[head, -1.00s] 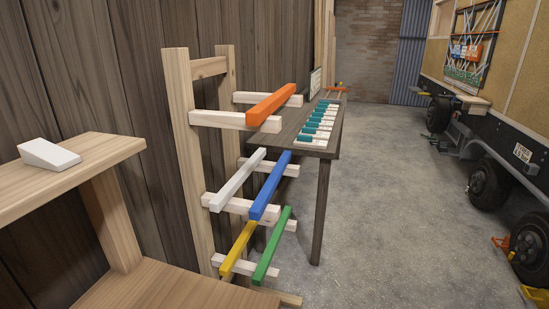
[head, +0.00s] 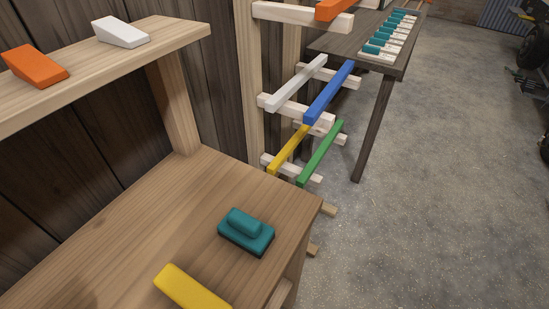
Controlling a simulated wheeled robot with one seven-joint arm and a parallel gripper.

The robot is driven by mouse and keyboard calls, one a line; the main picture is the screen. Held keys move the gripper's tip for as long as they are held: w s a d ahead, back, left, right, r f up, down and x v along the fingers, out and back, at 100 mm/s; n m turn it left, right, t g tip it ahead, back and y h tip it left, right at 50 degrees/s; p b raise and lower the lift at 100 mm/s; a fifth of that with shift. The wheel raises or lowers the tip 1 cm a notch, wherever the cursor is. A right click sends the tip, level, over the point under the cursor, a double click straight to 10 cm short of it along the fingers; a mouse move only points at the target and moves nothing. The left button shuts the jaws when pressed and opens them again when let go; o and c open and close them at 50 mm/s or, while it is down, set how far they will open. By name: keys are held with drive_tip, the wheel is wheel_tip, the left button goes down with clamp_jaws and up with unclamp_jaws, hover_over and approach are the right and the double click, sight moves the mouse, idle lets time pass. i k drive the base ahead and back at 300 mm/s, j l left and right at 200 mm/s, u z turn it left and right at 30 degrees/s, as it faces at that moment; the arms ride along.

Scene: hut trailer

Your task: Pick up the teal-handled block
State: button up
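A teal block with a raised rounded teal handle on top (head: 246,232) sits on the lower wooden bench top, close to its right edge. Its underside edge looks dark. My gripper is not in view, and nothing touches the teal block.
A yellow block (head: 190,288) lies just left and nearer on the bench (head: 150,220). A white wedge (head: 121,32) and an orange block (head: 36,65) sit on the raised shelf (head: 185,35). A rack with coloured bars (head: 328,92) and a dark table (head: 345,45) stand beyond. Open floor (head: 450,200) lies right.

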sight(248, 232)
drive_tip(key=z, duration=1.85)
drive_tip(key=u, duration=2.5)
drive_tip(key=l+u, duration=0.2)
drive_tip(key=l, duration=0.2)
drive_tip(key=k+l+u, duration=0.2)
drive_tip(key=l, duration=0.15)
drive_tip(key=k+l+u, duration=0.15)
drive_tip(key=l, duration=0.2)
drive_tip(key=l+u, duration=0.2)
drive_tip(key=l, duration=0.15)
drive_tip(key=k, duration=0.05)
